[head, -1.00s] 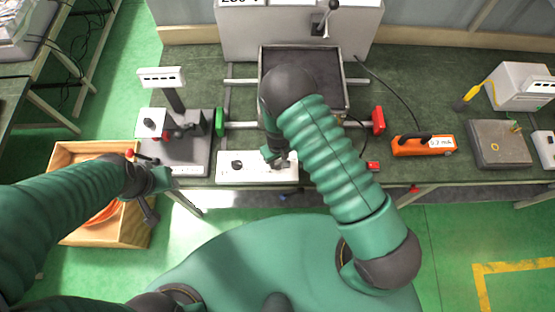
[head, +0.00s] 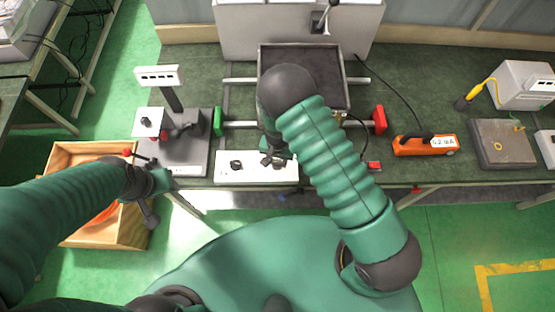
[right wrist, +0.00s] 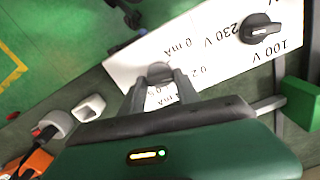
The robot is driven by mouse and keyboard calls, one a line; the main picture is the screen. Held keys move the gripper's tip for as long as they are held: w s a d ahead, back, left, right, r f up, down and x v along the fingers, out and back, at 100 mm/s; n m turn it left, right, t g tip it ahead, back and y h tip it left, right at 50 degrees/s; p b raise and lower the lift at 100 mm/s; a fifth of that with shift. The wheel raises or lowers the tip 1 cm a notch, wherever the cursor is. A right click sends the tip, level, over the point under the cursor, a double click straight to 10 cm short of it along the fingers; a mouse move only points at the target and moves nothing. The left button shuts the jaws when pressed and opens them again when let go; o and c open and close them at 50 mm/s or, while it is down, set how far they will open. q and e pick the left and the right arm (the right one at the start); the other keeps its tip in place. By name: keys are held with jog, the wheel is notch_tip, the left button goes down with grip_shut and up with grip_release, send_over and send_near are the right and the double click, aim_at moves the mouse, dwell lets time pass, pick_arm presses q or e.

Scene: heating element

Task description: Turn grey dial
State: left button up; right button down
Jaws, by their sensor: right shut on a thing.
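A white control panel (head: 257,174) lies along the table's front edge. The grey dial (right wrist: 160,72) sits on it beside printed mA marks in the right wrist view. My right gripper (right wrist: 157,82) is shut on the grey dial, with one finger on each side. In the head view my right gripper (head: 276,158) hides most of this dial. A darker dial (head: 237,165) is on the panel's left part; it also shows in the right wrist view (right wrist: 260,28) beside 100 V and 230 V marks. My left gripper (head: 151,204) hangs over the wooden box; its jaw opening is unclear.
A dark tray (head: 346,85) stands behind the panel, between green (head: 218,121) and red (head: 380,119) end pieces. A stand device (head: 190,157) is left of the panel. An orange meter (head: 425,145) is to the right. A wooden box (head: 75,152) sits on the floor left.

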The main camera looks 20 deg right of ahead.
aim_at(277, 162)
jog(key=shift+s+a+f+m, duration=0.1)
jog(key=shift+s+m, duration=0.05)
jog(key=shift+m, duration=1.15)
jog(key=c, duration=1.2)
grip_release()
jog(key=o, duration=0.3)
notch_tip(277, 162, up, 17)
jog(key=shift+a+f+b, duration=0.1)
jog(key=shift+b, duration=0.75)
